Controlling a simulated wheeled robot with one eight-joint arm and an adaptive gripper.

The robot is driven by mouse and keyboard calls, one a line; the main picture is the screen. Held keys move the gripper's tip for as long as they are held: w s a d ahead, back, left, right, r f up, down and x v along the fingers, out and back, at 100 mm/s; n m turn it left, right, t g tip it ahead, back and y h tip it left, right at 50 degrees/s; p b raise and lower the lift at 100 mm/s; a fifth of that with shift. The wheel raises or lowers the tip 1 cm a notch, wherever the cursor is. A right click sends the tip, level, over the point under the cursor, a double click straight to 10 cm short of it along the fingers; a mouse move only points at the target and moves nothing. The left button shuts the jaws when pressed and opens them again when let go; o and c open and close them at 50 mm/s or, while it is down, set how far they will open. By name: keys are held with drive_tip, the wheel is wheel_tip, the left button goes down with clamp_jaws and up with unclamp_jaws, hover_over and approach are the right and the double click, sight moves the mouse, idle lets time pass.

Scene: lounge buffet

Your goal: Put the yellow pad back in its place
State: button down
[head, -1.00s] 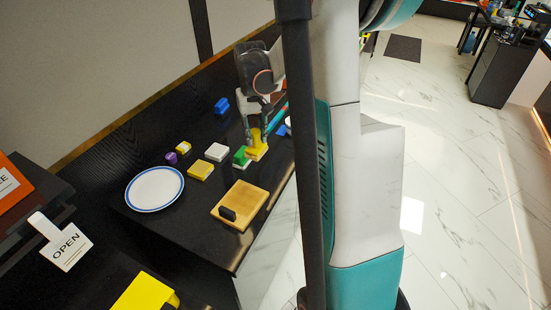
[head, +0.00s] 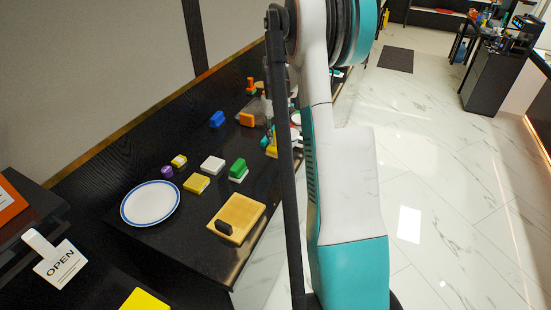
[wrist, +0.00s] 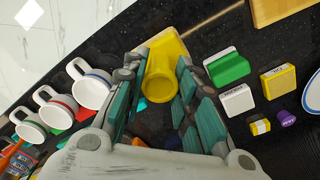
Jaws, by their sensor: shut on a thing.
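A yellow pad (wrist: 160,52) with a round yellow knob sits between the fingers of my gripper (wrist: 161,68) in the wrist view. My gripper is shut on it. In the head view, only a part of the yellow pad (head: 271,150) shows beside the dark column; my arm hides most of my gripper there. Whether the pad touches the black counter cannot be told. The green and white pad (head: 238,168) stands close by, apart from it. In the wrist view this green pad (wrist: 227,68) is right of my right finger.
A white block (head: 212,165), a yellow block (head: 196,183), a purple item (head: 166,172), a plate (head: 151,204) and a wooden board (head: 240,215) stand on the counter. Blue (head: 217,119) and orange (head: 247,119) blocks stand farther back. Several mugs (wrist: 88,90) line the left in the wrist view.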

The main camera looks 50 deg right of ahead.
sight(275, 154)
wheel_tip(275, 154, down, 10)
drive_tip(key=shift+r+b, duration=0.15)
drive_tip(key=shift+b, duration=0.95)
drive_tip(key=c, duration=1.3)
unclamp_jaws()
wheel_tip(275, 154, up, 12)
drive_tip(key=p, duration=0.3)
drive_tip(key=s+a, duration=0.9)
drive_tip(key=s, duration=0.4)
drive_tip(key=shift+a, duration=0.2)
